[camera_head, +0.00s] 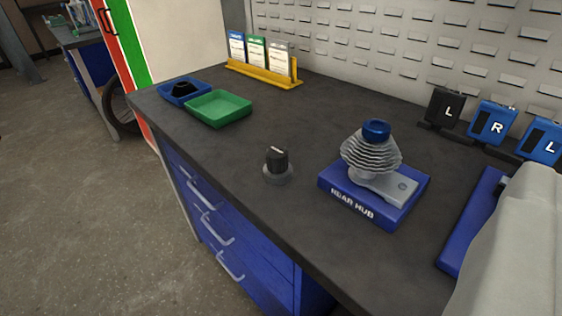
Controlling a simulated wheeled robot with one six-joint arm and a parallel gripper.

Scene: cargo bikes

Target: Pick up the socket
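A short black cylinder (277,160), which looks like the socket, stands upright on a small grey round base (278,178) on the dark workbench (235,165), near its front edge. A light mark shows on its top. Another small black item (183,89) lies in a blue tray at the far left; its kind is too small to tell. A pale grey shape fills the lower right corner and seems to be part of my own arm. My gripper's fingers do not show, and nothing touches the black cylinder.
A blue "REAR HUB" stand (340,203) with a stacked sprocket cassette (371,153) stands right of the cylinder. A blue tray (205,90) and green tray (219,108) are left, a yellow card rack (264,76) behind. Marked pedals (446,108) line the back right.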

